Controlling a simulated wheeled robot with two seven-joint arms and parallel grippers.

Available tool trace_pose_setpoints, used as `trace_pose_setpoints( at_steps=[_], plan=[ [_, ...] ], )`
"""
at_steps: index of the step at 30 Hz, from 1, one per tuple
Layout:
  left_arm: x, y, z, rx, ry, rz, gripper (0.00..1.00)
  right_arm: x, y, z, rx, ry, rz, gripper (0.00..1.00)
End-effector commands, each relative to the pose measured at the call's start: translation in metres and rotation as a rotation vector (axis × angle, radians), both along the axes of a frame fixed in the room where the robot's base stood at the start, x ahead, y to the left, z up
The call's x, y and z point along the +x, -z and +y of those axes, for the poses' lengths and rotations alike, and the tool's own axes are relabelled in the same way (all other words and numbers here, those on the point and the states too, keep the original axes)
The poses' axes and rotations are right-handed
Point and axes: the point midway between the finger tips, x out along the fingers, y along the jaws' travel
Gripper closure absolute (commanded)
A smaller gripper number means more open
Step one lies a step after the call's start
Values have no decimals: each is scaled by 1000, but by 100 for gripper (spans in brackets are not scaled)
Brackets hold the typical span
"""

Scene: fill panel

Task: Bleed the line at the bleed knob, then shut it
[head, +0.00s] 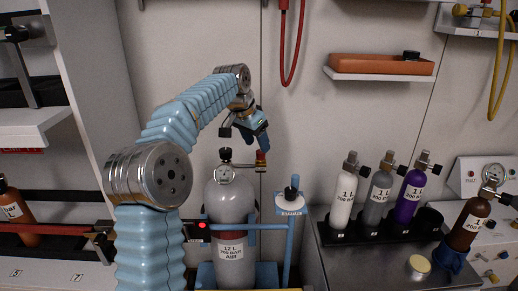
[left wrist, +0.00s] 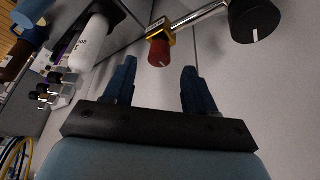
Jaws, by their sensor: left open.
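A red knob (head: 261,158) with a yellow collar sits on a side pipe beside the top of the grey cylinder (head: 232,206). I take it for the bleed knob, but no label on it can be read. The red knob also shows in the left wrist view (left wrist: 158,52), just beyond my fingertips. A black knob (head: 225,154) tops the cylinder valve, and it shows with a white mark in the left wrist view (left wrist: 256,18). My left gripper (head: 262,138) is open and empty, just above the red knob, with blue fingers (left wrist: 159,72) spread apart. My right gripper is not in view.
A blue frame (head: 247,227) surrounds the cylinder, with a small labelled post (head: 289,204) to its right. White, grey and purple bottles stand in a black rack (head: 342,238) at right. A brown bottle (head: 470,222) leans further right. A red hose (head: 284,60) hangs behind.

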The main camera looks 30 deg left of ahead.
Motion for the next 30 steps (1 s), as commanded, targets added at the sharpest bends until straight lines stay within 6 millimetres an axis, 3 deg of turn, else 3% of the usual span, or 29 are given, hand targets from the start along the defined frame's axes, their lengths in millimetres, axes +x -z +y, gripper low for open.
trace_pose_setpoints(
  at_steps=[6,17,28,30],
  plan=[
    [11,27,-3,-1,0,0,44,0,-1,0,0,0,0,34],
    [13,33,-3,0,0,-1,44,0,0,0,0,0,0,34],
    [13,32,-3,0,0,-1,99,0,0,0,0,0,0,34],
    [13,32,-3,1,0,-1,100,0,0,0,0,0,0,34]
  ],
)
